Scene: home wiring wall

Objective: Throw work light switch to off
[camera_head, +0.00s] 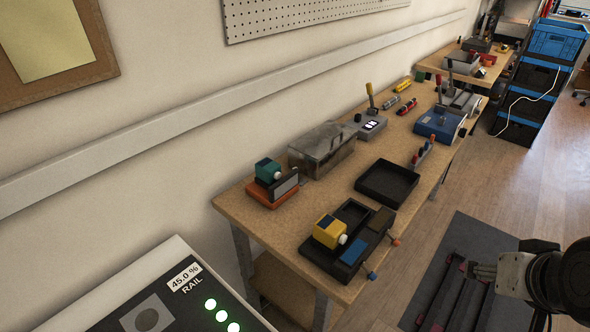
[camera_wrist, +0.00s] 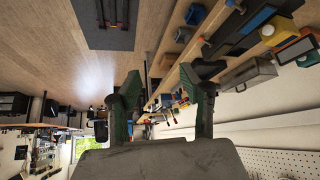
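No part is clearly labelled as the work light switch, so I cannot tell which it is. A grey box (camera_head: 371,126) with a small lit display and an upright yellow-tipped lever (camera_head: 370,94) stands on the workbench (camera_head: 228,206). Farther along, a blue box (camera_head: 438,125) and a grey box (camera_head: 462,101) also carry upright levers. My gripper (camera_head: 482,271) is at the lower right, over the floor side and apart from the bench. In the wrist view, my gripper (camera_wrist: 160,80) has its two green fingers spread, with nothing between them.
The bench holds a clear-lidded box (camera_head: 322,148), an empty black tray (camera_head: 387,183), a yellow block (camera_head: 329,231) and a teal-topped block (camera_head: 268,172). A panel (camera_head: 170,300) reading "45.0 % RAIL" is at lower left. Blue and black crates (camera_head: 536,76) stand behind.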

